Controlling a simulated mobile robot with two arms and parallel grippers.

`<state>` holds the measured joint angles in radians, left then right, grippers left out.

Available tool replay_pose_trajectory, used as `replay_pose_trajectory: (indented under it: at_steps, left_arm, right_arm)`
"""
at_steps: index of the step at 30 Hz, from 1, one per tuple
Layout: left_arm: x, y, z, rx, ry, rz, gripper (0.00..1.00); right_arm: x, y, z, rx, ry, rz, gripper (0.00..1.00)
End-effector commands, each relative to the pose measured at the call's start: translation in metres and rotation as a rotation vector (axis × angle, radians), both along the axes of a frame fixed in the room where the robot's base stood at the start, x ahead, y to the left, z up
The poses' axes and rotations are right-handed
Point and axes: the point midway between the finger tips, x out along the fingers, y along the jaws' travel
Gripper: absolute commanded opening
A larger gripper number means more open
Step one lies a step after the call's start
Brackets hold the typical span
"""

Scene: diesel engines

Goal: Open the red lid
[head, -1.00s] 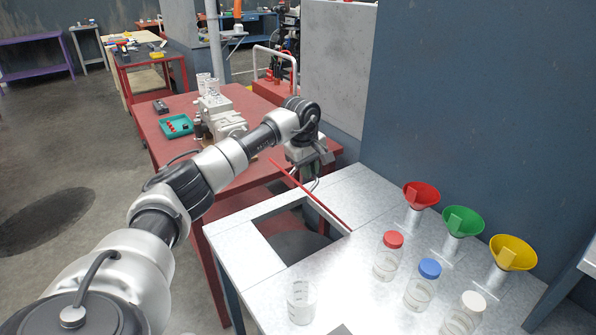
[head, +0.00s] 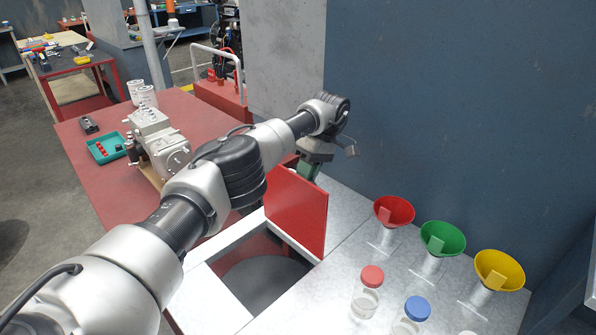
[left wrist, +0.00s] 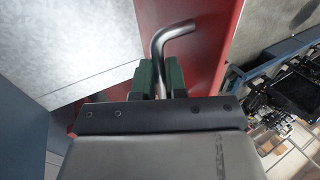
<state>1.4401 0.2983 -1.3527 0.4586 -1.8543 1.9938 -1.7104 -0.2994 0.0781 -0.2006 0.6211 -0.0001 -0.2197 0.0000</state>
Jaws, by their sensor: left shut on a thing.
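The red lid (head: 298,212) stands up steeply at the far right edge of a square opening (head: 265,284) in the light grey worktop, one broad face toward me. My left gripper (head: 311,168) is behind the lid's upper edge, and the lid partly hides it. In the left wrist view my left gripper (left wrist: 160,78) has its green fingers shut on a bent metal handle (left wrist: 172,36), with the red lid (left wrist: 207,40) behind it. My right gripper is not in view.
Red (head: 393,211), green (head: 442,238) and yellow (head: 499,270) funnels stand right of the lid. Jars with red (head: 372,276) and blue (head: 417,308) caps stand in front. A blue-grey wall (head: 450,110) rises behind. A red table (head: 95,185) with engine parts lies left.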

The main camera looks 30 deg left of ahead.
Motion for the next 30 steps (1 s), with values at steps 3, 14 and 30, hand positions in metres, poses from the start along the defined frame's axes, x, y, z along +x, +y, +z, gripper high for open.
replay_pose_trajectory:
  at_steps: [3,14,30]
  left_arm:
    - [-0.0019,-0.0082,-0.0114,0.000,0.029,-0.008,0.00]
    - [-0.0020,-0.0122,-0.0112,0.002,0.045,-0.010,0.00]
    - [-0.0016,-0.0103,-0.0081,0.005,0.043,-0.004,0.38]
  right_arm:
    - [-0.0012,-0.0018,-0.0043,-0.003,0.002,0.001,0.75]
    - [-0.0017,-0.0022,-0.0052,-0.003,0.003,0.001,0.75]
    - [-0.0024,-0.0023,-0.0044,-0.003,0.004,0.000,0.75]
